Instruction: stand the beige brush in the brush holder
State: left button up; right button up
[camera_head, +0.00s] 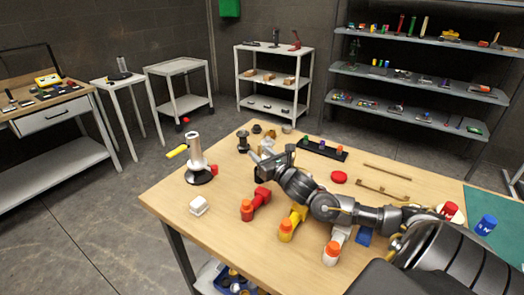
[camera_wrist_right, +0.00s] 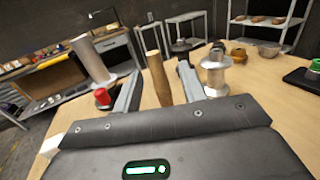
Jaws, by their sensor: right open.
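My right gripper (camera_head: 254,152) is over the table's far left part. In the wrist view it is open (camera_wrist_right: 158,85), with one finger on each side. A tan rounded stick (camera_wrist_right: 158,78), which looks like the beige brush's handle, stands up between the fingers, slightly tilted. I cannot tell whether a finger touches it. Its lower end is hidden by the gripper body, and I cannot make it out in the head view. My left gripper is not in view.

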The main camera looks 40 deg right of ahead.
jog(key=s+a+r+p, duration=0.8)
jog(key=s+r+p, duration=0.2)
jog(key=s+r, duration=0.1)
jog(key=shift+a+r+p, duration=0.3)
jog(key=shift+r+p, duration=0.05)
jog(key=shift+r, duration=0.45)
jog(key=shift+f, duration=0.1)
